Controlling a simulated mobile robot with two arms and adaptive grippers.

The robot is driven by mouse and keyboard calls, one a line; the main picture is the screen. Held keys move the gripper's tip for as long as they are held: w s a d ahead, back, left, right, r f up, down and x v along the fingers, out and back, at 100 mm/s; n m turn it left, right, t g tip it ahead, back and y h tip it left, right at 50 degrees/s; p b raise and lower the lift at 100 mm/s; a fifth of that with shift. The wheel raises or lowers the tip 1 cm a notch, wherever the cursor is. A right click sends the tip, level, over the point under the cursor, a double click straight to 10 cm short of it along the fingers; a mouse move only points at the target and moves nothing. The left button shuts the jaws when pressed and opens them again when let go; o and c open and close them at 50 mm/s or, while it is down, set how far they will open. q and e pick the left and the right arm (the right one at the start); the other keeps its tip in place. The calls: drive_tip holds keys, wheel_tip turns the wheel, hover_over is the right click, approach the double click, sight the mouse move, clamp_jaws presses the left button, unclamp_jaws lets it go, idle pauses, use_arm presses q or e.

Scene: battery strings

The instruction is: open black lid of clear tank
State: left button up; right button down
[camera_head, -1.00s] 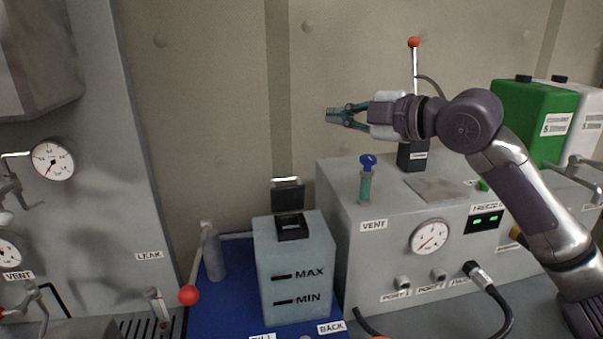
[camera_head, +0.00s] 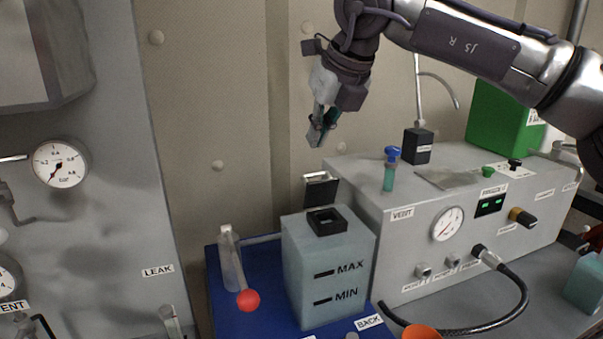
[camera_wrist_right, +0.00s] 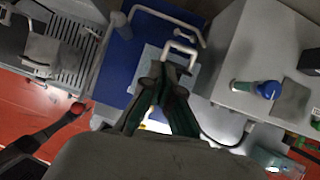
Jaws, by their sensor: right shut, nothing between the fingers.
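The translucent tank (camera_head: 325,275), marked MAX and MIN, stands upright on a blue base. A square black collar (camera_head: 327,221) surrounds the opening on its top. The black lid (camera_head: 322,191) stands up behind the opening, swung open, with a pale handle at its upper edge. In the right wrist view the closed fingers (camera_wrist_right: 164,74) cover part of the tank, and the pale handle (camera_wrist_right: 181,48) shows just beyond the tips. My left gripper is not in view.
The grey box (camera_head: 430,215) with a gauge, ports and a blue-capped vent (camera_head: 390,168) stands right of the tank. The wall is close behind.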

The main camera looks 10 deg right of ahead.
drive_tip(key=d+h, duration=0.1)
drive_tip(key=d, duration=0.1)
drive_tip(key=p, duration=0.3)
hover_over(319, 199)
drive_tip(key=shift+m, duration=0.4)
drive_tip(key=f, duration=0.8)
drive_tip(key=shift+w+d, duration=0.15)
drive_tip(key=shift+w, duration=0.1)
drive_tip(key=shift+w+f, duration=0.15)
drive_tip(key=shift+f, duration=0.2)
drive_tip(key=shift+r+p, duration=0.15)
drive_tip(key=shift+p, duration=0.45)
drive_tip(key=shift+w, duration=0.25)
drive_tip(key=shift+w+g+h, duration=0.1)
drive_tip(key=shift+g+h, duration=0.2)
